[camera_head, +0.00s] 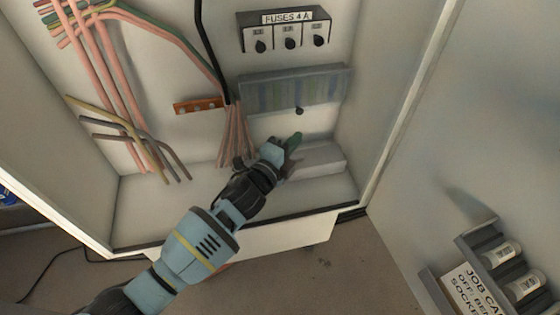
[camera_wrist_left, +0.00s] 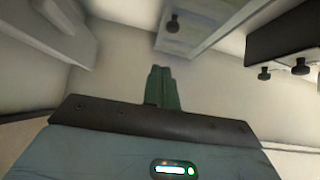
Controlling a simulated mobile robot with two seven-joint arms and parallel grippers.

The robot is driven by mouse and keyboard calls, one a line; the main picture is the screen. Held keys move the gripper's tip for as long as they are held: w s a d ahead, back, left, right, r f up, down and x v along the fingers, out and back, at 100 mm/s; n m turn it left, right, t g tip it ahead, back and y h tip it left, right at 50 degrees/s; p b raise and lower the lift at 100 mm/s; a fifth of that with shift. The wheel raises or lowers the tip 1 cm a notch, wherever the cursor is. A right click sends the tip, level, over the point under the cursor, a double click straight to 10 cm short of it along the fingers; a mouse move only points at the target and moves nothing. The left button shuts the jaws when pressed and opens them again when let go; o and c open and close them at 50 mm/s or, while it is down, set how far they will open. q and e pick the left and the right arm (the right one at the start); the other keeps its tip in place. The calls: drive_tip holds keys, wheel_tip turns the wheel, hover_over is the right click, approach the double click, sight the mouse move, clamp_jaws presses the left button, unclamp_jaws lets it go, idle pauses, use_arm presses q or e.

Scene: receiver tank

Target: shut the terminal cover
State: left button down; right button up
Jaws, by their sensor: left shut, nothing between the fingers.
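The terminal cover (camera_head: 292,94) is a see-through grey panel with a black knob near its lower edge. It hangs under a grey rail on the cabinet's back wall, with blurred terminals behind it. Its exact angle is hard to tell. In the left wrist view the cover (camera_wrist_left: 188,37) shows at the top with its knob. My left gripper (camera_head: 294,141) has green fingers pressed together with nothing between them. It is just below the knob, apart from the cover. The fingers also show in the left wrist view (camera_wrist_left: 162,86). My right gripper is not in view.
A fuse block (camera_head: 284,31) with several black knobs is above the cover. Pink wires (camera_head: 236,138) and an orange strip (camera_head: 199,105) are to the left. A pale box (camera_head: 316,160) sits below. The open door at right carries a holder (camera_head: 480,270).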

use_arm(q)
drive_tip(key=v, duration=0.6)
drive_tip(key=shift+s+a+f, duration=0.25)
drive_tip(key=shift+a+f, duration=0.05)
drive_tip(key=shift+a, duration=0.05)
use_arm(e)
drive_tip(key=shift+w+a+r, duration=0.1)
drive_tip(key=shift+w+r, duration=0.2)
